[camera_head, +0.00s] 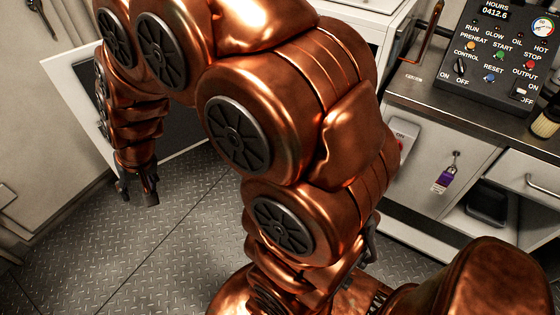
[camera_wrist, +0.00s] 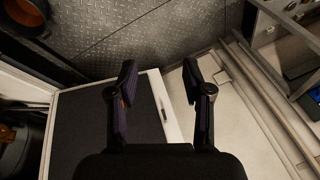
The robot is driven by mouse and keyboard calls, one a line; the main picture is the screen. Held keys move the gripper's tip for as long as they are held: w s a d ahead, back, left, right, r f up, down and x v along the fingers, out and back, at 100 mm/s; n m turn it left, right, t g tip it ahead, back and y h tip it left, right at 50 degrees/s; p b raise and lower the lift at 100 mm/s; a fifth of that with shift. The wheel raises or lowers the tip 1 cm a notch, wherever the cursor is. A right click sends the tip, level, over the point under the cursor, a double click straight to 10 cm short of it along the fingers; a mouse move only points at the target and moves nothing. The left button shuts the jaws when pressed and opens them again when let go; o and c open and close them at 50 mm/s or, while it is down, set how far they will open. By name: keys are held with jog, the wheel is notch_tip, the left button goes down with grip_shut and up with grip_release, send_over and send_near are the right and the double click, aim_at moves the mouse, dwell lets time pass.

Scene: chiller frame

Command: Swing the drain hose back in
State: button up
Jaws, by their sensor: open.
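I cannot pick out the drain hose for certain in either view. A thin bent copper-coloured tube (camera_head: 428,32) rises behind the counter at the upper right of the head view, and I cannot tell if it is the hose. My gripper (camera_head: 138,196) hangs fingers down at the left of the head view, above the floor and in front of an open white-edged panel. In the wrist view my gripper (camera_wrist: 160,76) has its two dark fingers apart, with nothing between them. My copper arm hides much of the middle of the head view.
The open white-edged panel (camera_head: 82,108) with a dark inner face stands close to my gripper. A control box (camera_head: 497,62) sits on the counter (camera_head: 440,100) at right, above a purple padlock (camera_head: 446,180). Bare diamond-plate floor (camera_head: 150,250) lies at lower left.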

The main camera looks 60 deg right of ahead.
jog(key=w+d+f+m+t+b, duration=0.25)
jog(key=w+d+f, duration=0.25)
jog(key=w+f, duration=0.4)
jog(key=w+d+f+m+t+h+b, duration=0.1)
jog(key=w+d+f+m+h+b, duration=0.4)
jog(key=d+f, duration=0.4)
jog(key=w+d+f+m+t+h+b, duration=0.1)
jog(key=w+d+f+m+h+b, duration=0.2)
jog(key=w+d+f, duration=0.6)
jog(key=s+d+f+m+g+h+b, duration=0.1)
jog(key=s+d+f+m+h+b, duration=0.25)
jog(key=d, duration=0.55)
jog(key=s+d+f+g+h+b, duration=0.25)
jog(key=s+d+f, duration=0.25)
jog(key=d+f, duration=0.25)
jog(key=s+d+f+m+g+h+b, duration=0.1)
jog(key=s+d+f+g+h+b, duration=0.15)
jog(key=s+d, duration=0.35)
jog(key=s+d+f+m+g+h+b, duration=0.1)
jog(key=s+d+f+g+h+b, duration=0.2)
jog(key=s, duration=0.5)
jog(key=shift+t, duration=0.65)
jog(key=shift+w+d+f+b, duration=0.1)
jog(key=shift+d+b, duration=0.1)
jog(key=shift+d, duration=1.9)
jog(key=shift+w+d+f+b, duration=0.1)
jog(key=shift+d+b, duration=0.05)
jog(key=shift+d, duration=1.95)
grip_shut()
